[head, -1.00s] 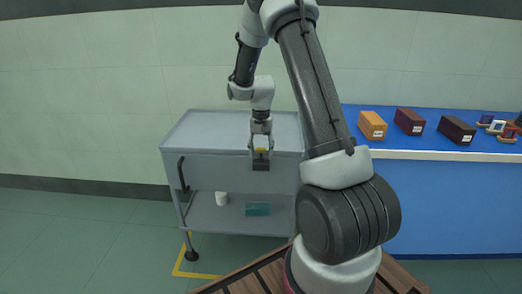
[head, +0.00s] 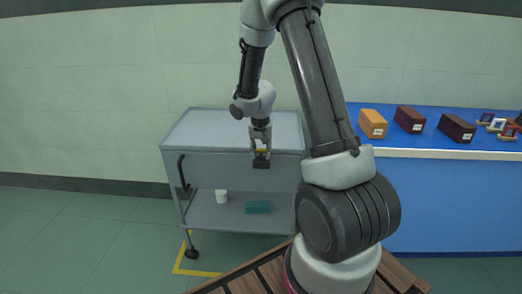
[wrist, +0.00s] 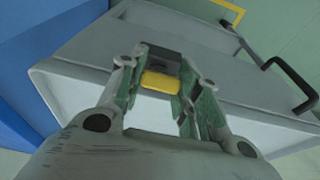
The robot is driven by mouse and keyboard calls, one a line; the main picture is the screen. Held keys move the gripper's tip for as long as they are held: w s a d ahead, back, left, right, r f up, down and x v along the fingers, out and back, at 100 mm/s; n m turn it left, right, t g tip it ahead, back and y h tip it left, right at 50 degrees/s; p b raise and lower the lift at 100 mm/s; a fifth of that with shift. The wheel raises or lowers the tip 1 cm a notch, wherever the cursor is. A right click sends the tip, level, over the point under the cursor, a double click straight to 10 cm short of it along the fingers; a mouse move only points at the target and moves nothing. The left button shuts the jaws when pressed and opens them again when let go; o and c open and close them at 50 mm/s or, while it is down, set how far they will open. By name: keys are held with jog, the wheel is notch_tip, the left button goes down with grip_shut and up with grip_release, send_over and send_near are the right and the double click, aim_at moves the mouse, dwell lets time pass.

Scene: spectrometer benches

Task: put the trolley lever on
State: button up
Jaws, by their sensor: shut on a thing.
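The grey trolley (head: 230,155) stands ahead of me, with a dark block (head: 261,163) at its front face. The dark block also shows between my fingertips in the wrist view (wrist: 166,61). A yellow piece (wrist: 160,82), which looks like the lever, sits against this block. My gripper (head: 261,149) is above the dark block and shut on the yellow piece, with a finger on each side of it. The fingers hide part of the yellow piece, and I cannot read the lever's exact angle.
The trolley has a black handle (head: 182,172) on its left. Its lower shelf holds a white cup (head: 221,197) and a teal box (head: 258,207). A blue bench (head: 440,200) with several boxes and small frames stands at the right. The trolley's top is clear.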

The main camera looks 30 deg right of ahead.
jog(key=shift+s+f, duration=0.1)
jog(key=shift+s, duration=0.1)
jog(key=o, duration=1)
jog(key=shift+o, duration=0.2)
jog(key=shift+a, duration=0.1)
jog(key=v, duration=1.2)
jog(key=shift+w, duration=0.1)
